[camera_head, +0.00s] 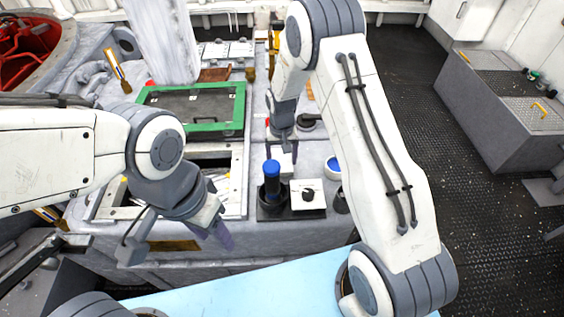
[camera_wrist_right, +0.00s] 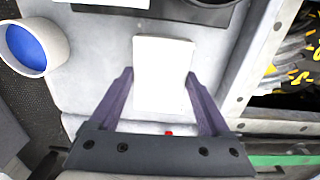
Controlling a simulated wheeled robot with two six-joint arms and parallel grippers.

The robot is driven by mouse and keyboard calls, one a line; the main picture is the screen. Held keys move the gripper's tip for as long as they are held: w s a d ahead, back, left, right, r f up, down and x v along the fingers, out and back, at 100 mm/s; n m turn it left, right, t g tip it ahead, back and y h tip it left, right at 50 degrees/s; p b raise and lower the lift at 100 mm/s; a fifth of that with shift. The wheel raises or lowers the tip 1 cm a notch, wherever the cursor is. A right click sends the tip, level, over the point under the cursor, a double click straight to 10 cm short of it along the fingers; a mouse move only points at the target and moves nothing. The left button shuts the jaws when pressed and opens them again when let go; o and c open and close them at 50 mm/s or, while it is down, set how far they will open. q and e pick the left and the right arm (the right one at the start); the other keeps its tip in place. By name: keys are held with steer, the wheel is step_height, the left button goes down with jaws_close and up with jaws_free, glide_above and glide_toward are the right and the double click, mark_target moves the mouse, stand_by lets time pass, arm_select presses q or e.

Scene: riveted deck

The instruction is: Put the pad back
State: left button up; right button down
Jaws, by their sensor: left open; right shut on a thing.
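The pad looks like a small white block (camera_wrist_right: 163,75) between the purple fingers of my right gripper (camera_wrist_right: 160,82) in the right wrist view. The fingers touch its two sides. In the head view the right gripper (camera_head: 282,146) is above the grey bench top, with the white pad (camera_head: 284,160) just below it, partly hidden by the fingers. Whether the pad touches the bench is unclear. My left gripper (camera_head: 180,236) is open and empty at the bench's front edge, left of the black holder.
A blue-topped black cylinder (camera_head: 271,182) and a white square plate with a black knob (camera_head: 308,196) stand in front of the right gripper. A white cup with blue inside (camera_head: 334,166) is to the right. A green-framed panel (camera_head: 238,116) lies behind left.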

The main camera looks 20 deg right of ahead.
mark_target(282, 161)
step_height(282, 161, down, 3)
steer(key=shift+r, duration=0.2)
steer(key=shift+f, duration=0.1)
steer(key=shift+f, duration=0.1)
jaws_free()
